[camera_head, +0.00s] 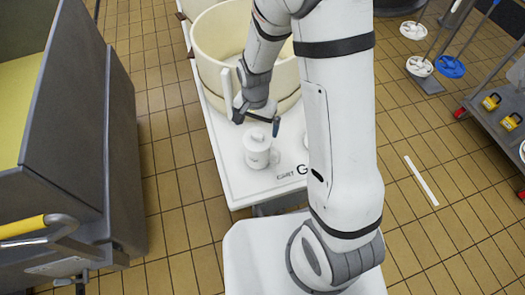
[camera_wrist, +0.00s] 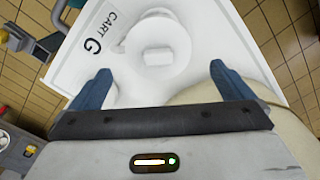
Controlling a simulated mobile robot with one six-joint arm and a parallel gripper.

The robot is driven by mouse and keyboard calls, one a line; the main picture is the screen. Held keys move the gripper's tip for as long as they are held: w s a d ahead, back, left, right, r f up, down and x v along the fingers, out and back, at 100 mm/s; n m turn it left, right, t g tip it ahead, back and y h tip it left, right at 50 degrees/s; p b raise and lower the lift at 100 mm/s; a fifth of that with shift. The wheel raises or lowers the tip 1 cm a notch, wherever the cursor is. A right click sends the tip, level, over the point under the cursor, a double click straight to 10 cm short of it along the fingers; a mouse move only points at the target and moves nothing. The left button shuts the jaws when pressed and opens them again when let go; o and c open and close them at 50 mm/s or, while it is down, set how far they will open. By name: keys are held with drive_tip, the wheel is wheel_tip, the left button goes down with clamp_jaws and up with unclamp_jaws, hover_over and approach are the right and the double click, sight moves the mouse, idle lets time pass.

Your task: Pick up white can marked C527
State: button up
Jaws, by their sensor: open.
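A white can (camera_head: 257,153) with a lid and knob stands upright on the near end of the white cart. Dark marking shows on its side, too small to read. In the wrist view the can (camera_wrist: 158,35) is seen from above, beyond and between the fingertips, with a block-like knob on its lid and a small spout or lug at its left. My gripper (camera_head: 257,121) is open and empty, above and slightly behind the can in the head view. Its two blue fingers show apart in the wrist view (camera_wrist: 160,70). Nothing is between them.
The white cart (camera_head: 232,180) is lettered CART G. A large cream tub (camera_head: 215,75) stands behind the can. A grey machine (camera_head: 75,130) stands left, a trolley (camera_head: 500,110) right.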

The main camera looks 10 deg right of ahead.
sight(257, 134)
wheel_tip(257, 134, down, 7)
drive_tip(key=shift+w+d+r, duration=0.1)
drive_tip(key=shift+d+r, duration=0.05)
drive_tip(key=shift+r, duration=0.05)
drive_tip(key=shift+c, duration=0.3)
drive_tip(key=c, duration=1.1)
